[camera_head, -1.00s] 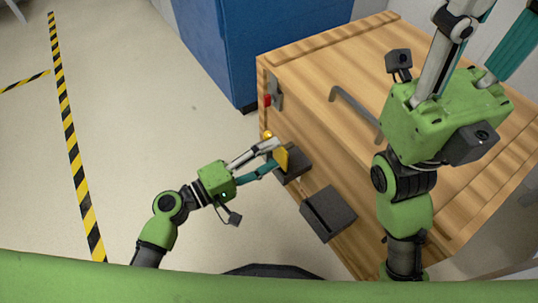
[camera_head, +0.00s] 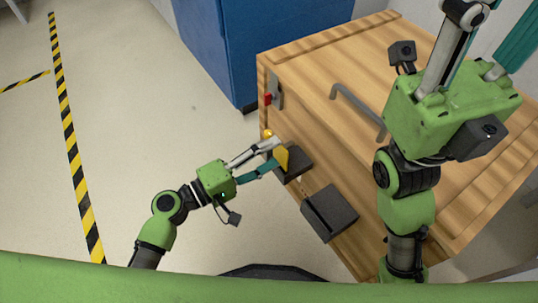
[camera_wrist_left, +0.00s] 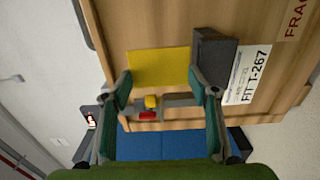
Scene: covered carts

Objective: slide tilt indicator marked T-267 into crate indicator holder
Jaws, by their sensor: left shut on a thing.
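The yellow tilt indicator (camera_head: 282,158) is a flat plate between the fingers of my left gripper (camera_head: 274,152). It also shows in the left wrist view (camera_wrist_left: 160,66), where the fingers close on its sides. A dark grey holder (camera_head: 296,164) on the crate's side is right beside the plate. In the left wrist view this holder (camera_wrist_left: 212,55) borders the plate's right edge, by a white label (camera_wrist_left: 246,72) reading T-267. I cannot tell whether any of the plate is in its slot. My right gripper (camera_head: 485,22) has spread fingers, tips cut off by the frame.
The wooden crate (camera_head: 330,70) has a grey lid handle (camera_head: 358,108). A second dark slotted holder (camera_head: 330,213) is nearer me. A latch with a red part (camera_head: 268,99) and a yellow knob (camera_head: 267,133) are close to my left gripper. A blue cabinet (camera_head: 235,45) stands behind.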

